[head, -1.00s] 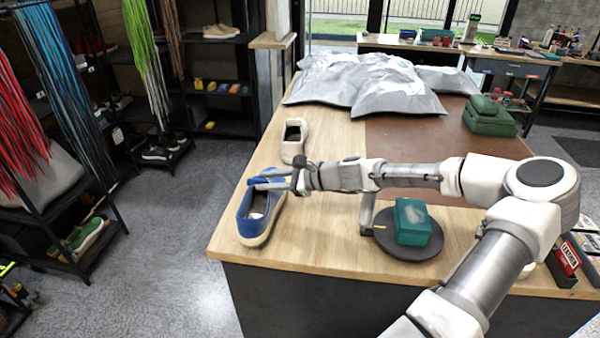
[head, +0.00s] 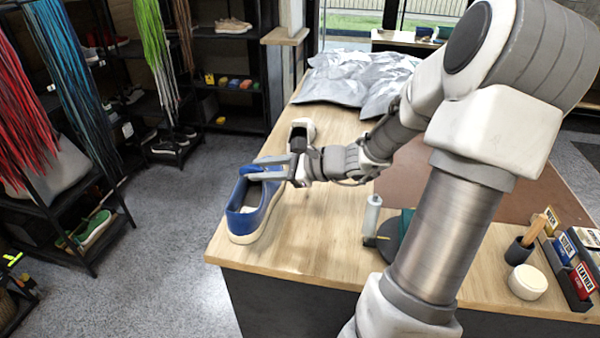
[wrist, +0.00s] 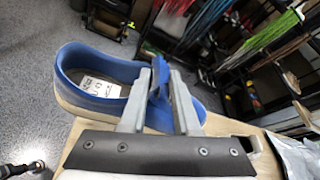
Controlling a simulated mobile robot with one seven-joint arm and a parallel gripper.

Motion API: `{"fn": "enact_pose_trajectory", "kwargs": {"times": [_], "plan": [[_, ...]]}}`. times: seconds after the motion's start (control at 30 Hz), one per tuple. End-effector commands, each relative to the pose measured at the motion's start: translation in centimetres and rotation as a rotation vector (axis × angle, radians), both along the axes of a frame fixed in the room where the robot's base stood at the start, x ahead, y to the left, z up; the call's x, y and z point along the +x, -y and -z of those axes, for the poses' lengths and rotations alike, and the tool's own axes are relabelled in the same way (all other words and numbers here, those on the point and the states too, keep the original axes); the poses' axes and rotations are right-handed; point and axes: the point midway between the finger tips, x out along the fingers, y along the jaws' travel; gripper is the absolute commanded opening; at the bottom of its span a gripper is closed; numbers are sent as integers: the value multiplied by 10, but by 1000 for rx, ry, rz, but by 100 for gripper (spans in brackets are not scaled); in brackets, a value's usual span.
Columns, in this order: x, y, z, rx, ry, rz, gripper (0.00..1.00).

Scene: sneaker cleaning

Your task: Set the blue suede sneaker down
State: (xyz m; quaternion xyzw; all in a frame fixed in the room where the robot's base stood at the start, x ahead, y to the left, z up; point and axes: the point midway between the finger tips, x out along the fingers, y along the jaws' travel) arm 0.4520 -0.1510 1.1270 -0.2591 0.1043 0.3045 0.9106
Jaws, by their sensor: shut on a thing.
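The blue suede sneaker (head: 248,208) with a pale sole is at the left end of the wooden counter (head: 300,245) in the head view. My gripper (head: 257,170) reaches it from the right and is shut on its upper near the tongue. In the wrist view the two fingers (wrist: 158,100) pinch a blue flap of the sneaker (wrist: 85,88), and its open collar and pale insole label face the camera. The sneaker looks about level, at or just over the counter top; I cannot tell whether its sole touches.
Silver bags (head: 355,80) lie at the back. A small bottle (head: 372,215) and a dark round stand are to the right, partly behind my arm. The counter's front left is clear.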

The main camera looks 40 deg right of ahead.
Motion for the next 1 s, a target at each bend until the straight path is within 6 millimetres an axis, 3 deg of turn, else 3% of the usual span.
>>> {"fn": "enact_pose_trajectory", "kwargs": {"times": [0.7, 1.0], "plan": [[59, 85, 60, 3, 3, 3, 0], [66, 96, 78, 4, -1, 4, 0]]}}
